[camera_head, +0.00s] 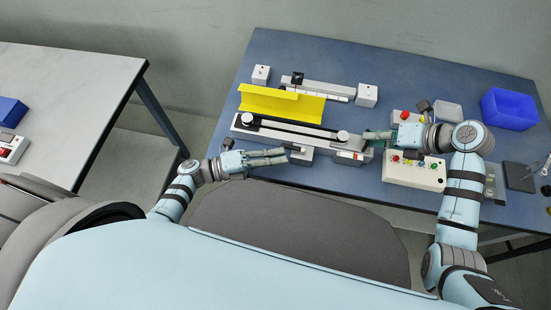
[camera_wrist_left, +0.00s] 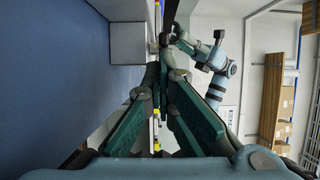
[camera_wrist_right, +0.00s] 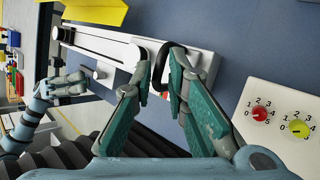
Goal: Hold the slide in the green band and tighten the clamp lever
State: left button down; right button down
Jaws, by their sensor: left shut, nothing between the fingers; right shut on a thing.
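A long pale rail unit (camera_head: 285,134) with a dark slot lies across the table; it also shows in the right wrist view (camera_wrist_right: 112,48). My right gripper (camera_head: 367,135) is at its right end. In the right wrist view my right gripper (camera_wrist_right: 160,88) is shut on a black curved handle (camera_wrist_right: 163,62), which looks like the clamp lever. My left gripper (camera_head: 287,155) is shut and empty at the rail's front side, beside a small grey block (camera_head: 300,156). I cannot make out the slide or the green band.
A yellow angled piece (camera_head: 283,104) lies behind the rail. A second rail (camera_head: 318,90) stands further back. A control box with knobs (camera_head: 414,171) stands at the right, a blue bin (camera_head: 509,108) at the back right.

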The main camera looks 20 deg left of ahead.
pick_arm(q)
jog(key=s, duration=0.2)
jog(key=s+a, duration=0.1)
jog(key=s, duration=0.1)
jog(key=shift+s+a, duration=0.15)
jog(key=shift+s, duration=0.1)
pick_arm(e)
jog(key=shift+w+d+f, duration=0.1)
jog(key=shift+f, duration=0.15)
jog(key=c, duration=1.9)
grip_release()
jog(key=shift+o, duration=1.1)
jog(key=shift+w, duration=0.1)
pick_arm(q)
jog(key=w+a+v, duration=0.1)
jog(key=v, duration=0.7)
jog(key=shift+w, duration=0.35)
pick_arm(e)
jog(key=shift+w+d, duration=0.1)
jog(key=shift+d, duration=0.05)
pick_arm(q)
jog(key=shift+a, duration=0.1)
pick_arm(e)
jog(key=shift+a, duration=0.2)
